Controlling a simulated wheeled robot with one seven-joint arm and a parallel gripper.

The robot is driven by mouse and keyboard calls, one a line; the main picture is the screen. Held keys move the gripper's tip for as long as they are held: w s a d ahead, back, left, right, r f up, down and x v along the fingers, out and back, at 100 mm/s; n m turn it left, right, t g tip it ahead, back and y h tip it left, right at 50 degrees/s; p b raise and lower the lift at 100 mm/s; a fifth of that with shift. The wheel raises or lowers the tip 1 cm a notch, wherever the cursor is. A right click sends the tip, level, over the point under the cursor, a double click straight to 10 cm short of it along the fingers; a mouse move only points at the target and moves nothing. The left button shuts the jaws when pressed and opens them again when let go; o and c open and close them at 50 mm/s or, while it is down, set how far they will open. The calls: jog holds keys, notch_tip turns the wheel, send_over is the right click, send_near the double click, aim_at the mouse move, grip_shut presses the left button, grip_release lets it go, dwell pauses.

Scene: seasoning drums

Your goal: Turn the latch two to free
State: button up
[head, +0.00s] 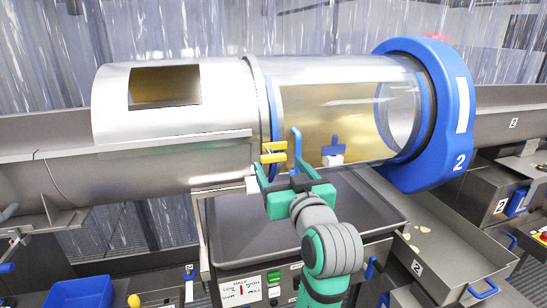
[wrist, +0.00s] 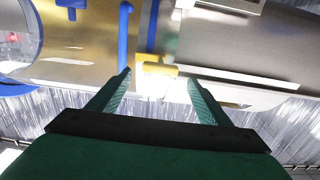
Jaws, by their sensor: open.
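The yellow latch (head: 272,153) sits on the front of drum two, at the seam between the steel section and the clear section. It shows as two short yellow bars. My gripper (head: 280,168) is open just in front of and below it. In the wrist view the latch (wrist: 158,70) lies between and beyond the fingertips of my gripper (wrist: 160,78), and the jaws appear empty. Whether a finger touches the latch I cannot tell. A blue upright bar (head: 296,143) stands just right of the latch; in the wrist view it appears to the left (wrist: 123,38).
The clear drum section (head: 320,72) ends in a blue ring (head: 458,115) marked 2. A blue-handled white piece (head: 333,158) sits at the drum's front. A steel tray (head: 245,235) and a control panel (head: 250,290) lie below. The steel section (head: 220,90) extends left.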

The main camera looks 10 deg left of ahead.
aim_at(275, 158)
jog(key=x, duration=0.6)
jog(key=shift+w+a, duration=0.2)
jog(key=shift+w, duration=0.1)
jog(key=c, duration=1)
